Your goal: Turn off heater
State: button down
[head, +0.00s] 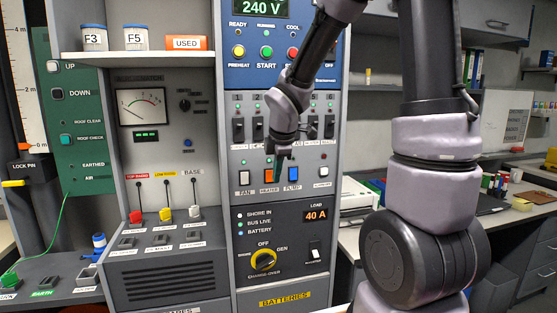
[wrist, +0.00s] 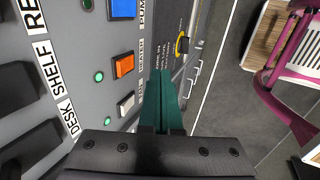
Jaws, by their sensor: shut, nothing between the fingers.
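The orange heater rocker switch (head: 268,176) sits in the lower switch row of the grey panel, between the white fan switch (head: 245,177) and the blue pump switch (head: 293,174). In the wrist view the heater switch (wrist: 124,66) lies left of my fingers, with a lit green lamp (wrist: 99,77) beside it. My gripper (head: 283,155) is in front of the panel, just above and right of the heater switch. In the wrist view its dark green fingers (wrist: 160,82) are together and empty. I cannot tell whether they touch the panel.
Black breaker levers (head: 238,130) stand above the switch row, partly behind my arm. A yellow change-over knob (head: 264,259) and a 40 A load display (head: 316,215) are below. A counter (head: 520,222) runs along the right. The space in front of the lower panel looks clear.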

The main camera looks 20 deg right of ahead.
aim_at(271, 173)
jog(key=w, duration=0.4)
jog(key=shift+w, duration=0.1)
jog(key=shift+w+g, duration=0.3)
jog(key=shift+w, duration=0.1)
jog(key=shift+s, duration=0.1)
jog(key=shift+r, duration=0.15)
jog(key=shift+r, duration=0.75)
jog(key=shift+r, duration=0.1)
